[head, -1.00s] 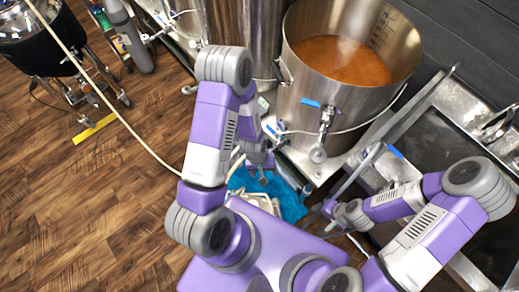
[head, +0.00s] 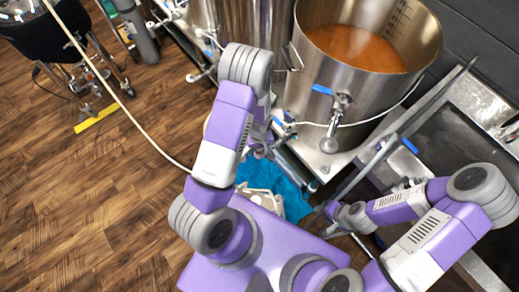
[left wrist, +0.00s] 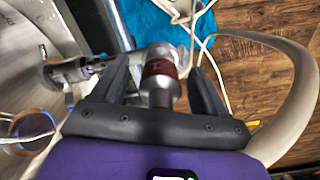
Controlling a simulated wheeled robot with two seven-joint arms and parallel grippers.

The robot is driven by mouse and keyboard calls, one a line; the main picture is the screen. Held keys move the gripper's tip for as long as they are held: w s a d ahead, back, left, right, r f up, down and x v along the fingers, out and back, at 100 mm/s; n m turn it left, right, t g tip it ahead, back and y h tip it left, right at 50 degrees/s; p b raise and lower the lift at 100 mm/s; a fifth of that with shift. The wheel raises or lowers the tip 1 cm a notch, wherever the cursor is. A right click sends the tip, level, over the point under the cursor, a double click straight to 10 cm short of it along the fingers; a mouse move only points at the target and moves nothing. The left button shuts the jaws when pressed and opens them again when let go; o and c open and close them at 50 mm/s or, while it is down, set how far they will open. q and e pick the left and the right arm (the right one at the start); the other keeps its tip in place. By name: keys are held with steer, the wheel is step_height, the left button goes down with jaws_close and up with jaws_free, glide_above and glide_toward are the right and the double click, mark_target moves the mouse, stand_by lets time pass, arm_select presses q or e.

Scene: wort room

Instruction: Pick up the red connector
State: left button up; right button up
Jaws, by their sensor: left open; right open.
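The red connector (left wrist: 160,68) shows in the left wrist view as a metal fitting with a dark red band. It lies between the two black fingers of my left gripper (left wrist: 161,74), with visible gaps on both sides. The gripper is open. In the head view my left arm hides most of that gripper, and I cannot make out the connector there. My right gripper (head: 333,211) is open and empty at the lower right, away from the connector.
A steel kettle (head: 330,85) of steaming amber liquid stands behind my left arm, with a valve (head: 338,105) on its front. A blue cloth (head: 284,182) lies on the floor. A pale hose (left wrist: 300,85) curves along the right. Wooden floor at left is mostly clear.

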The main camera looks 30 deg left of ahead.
arm_select(q)
steer(key=c, duration=1.2)
steer(key=shift+r, duration=0.15)
step_height(320, 180, up, 10)
steer(key=p, duration=0.3)
steer(key=shift+r+p, duration=2.05)
steer(key=shift+r, duration=0.1)
